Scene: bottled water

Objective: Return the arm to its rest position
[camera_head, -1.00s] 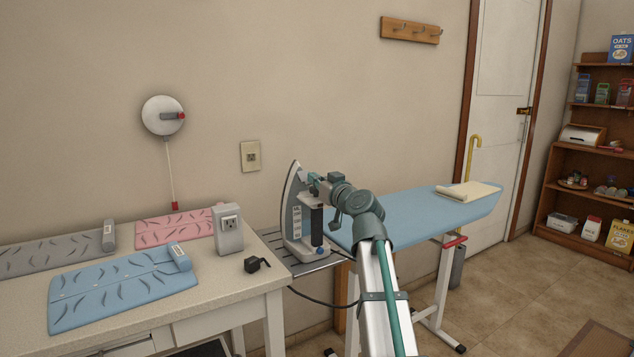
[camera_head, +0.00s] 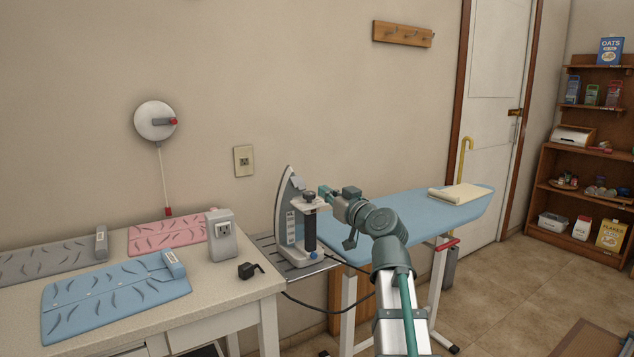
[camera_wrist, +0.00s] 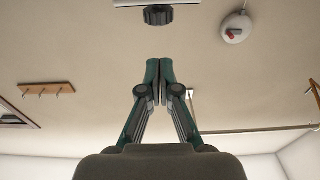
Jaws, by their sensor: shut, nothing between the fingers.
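My gripper (camera_head: 323,190) is at the end of my raised arm, just right of the upright iron's top in the head view. In the wrist view its two green fingers (camera_wrist: 160,72) meet, shut and empty. The white and grey iron (camera_head: 292,215) stands on its heel on a metal rack (camera_head: 268,246) between the table and the ironing board. A dark round knob (camera_wrist: 158,15) shows beyond the fingertips in the wrist view, with a gap between them.
The blue ironing board (camera_head: 400,222) with a folded cream cloth (camera_head: 460,194) lies behind my arm. The white table (camera_head: 215,285) at left holds mats, a socket box (camera_head: 221,238) and a black plug (camera_head: 250,269). A dark cord runs below the rack. Open floor is at right.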

